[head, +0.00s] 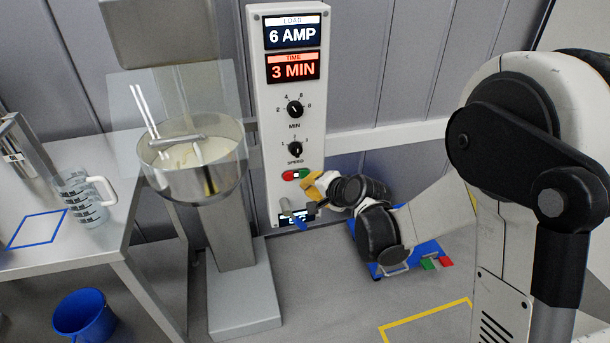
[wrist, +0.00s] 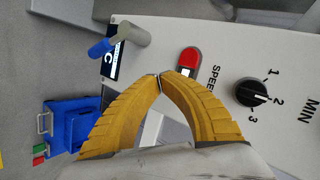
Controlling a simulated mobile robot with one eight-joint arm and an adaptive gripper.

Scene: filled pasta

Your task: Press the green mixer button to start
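The grey control panel (head: 268,130) stands upright at the wall. Low on it is an oval button plate with a red button (head: 288,176) on the left, a white middle and a green button (head: 304,173) on the right. My gripper (head: 311,187), with yellow fingers, is right by the plate at its lower right. In the wrist view the fingertips (wrist: 160,75) meet, shut and empty, beside the plate. There the red button (wrist: 187,57) shows clearly, but my fingers hide the green one. I cannot tell whether the tips touch the panel.
A lever (wrist: 130,32) with a blue grip sticks out close to my fingers. The speed knob (head: 296,149) is above the buttons. The mixer bowl (head: 170,183) stands left of the panel. A blue bucket (head: 84,314) is on the floor; a blue case (wrist: 72,125) is low beside my gripper.

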